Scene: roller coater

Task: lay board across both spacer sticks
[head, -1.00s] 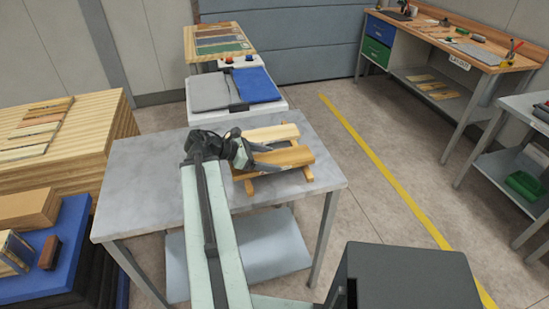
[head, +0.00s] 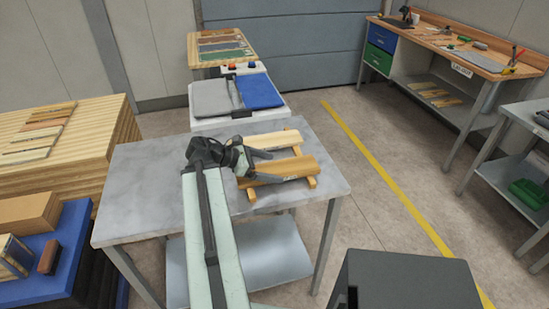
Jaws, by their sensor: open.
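A brown board (head: 297,168) lies across the two spacer sticks on the grey table. The right stick (head: 312,183) and left stick (head: 252,195) show their near ends beyond the board's front edge. A paler board (head: 278,142) lies across the sticks behind it, with a gap between the boards. My gripper (head: 277,167) is open at the left part of the brown board, one finger towards its far side and one over its near side. Whether the fingers touch the board cannot be told. My gripper hides part of the left stick and the boards' left ends.
The grey table (head: 145,185) is clear left of the boards. Behind it stands a white unit with grey and blue pads (head: 260,87). A wooden stack with strips (head: 60,150) is at left. A workbench (head: 460,50) stands at the back right, past open floor.

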